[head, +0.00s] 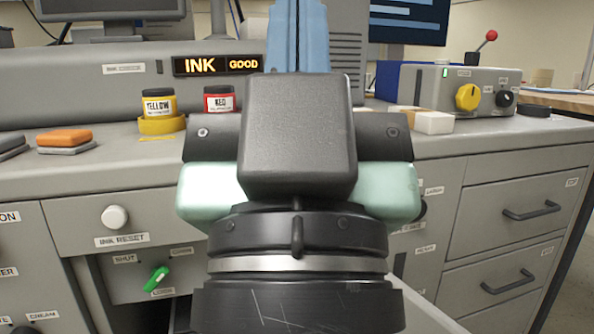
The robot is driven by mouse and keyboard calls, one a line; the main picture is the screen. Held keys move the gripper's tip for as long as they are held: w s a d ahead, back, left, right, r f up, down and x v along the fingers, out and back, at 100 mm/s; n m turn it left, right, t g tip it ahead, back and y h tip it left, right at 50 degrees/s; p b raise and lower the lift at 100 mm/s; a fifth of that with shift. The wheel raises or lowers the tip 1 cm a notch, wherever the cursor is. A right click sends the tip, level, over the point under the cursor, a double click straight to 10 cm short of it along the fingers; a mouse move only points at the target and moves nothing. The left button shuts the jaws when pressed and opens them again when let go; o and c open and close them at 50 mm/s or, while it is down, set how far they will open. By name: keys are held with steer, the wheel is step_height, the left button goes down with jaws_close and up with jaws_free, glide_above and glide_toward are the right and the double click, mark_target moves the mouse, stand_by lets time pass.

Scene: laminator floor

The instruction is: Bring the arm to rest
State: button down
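My arm rises from the bottom centre of the head view. Its end, which I take to be my gripper (298,140), is a dark block with a dark bar and mint-green parts on both sides. It stands in front of the grey counter. I cannot make out fingers, so I cannot see whether it is open or shut, or whether it holds anything. A light blue upright shape (297,35) shows just above the block. I cannot tell what it belongs to or whether it touches my gripper.
The counter (100,170) carries a yellow ink jar (158,104), a red ink jar (219,100), an orange-topped pad (65,138) and white blocks (432,122). A control box (460,92) stands right. Below are a white knob (115,217), green switch (156,279) and drawers (515,210).

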step_height(320, 180, up, 28)
steer(key=p, duration=2.6)
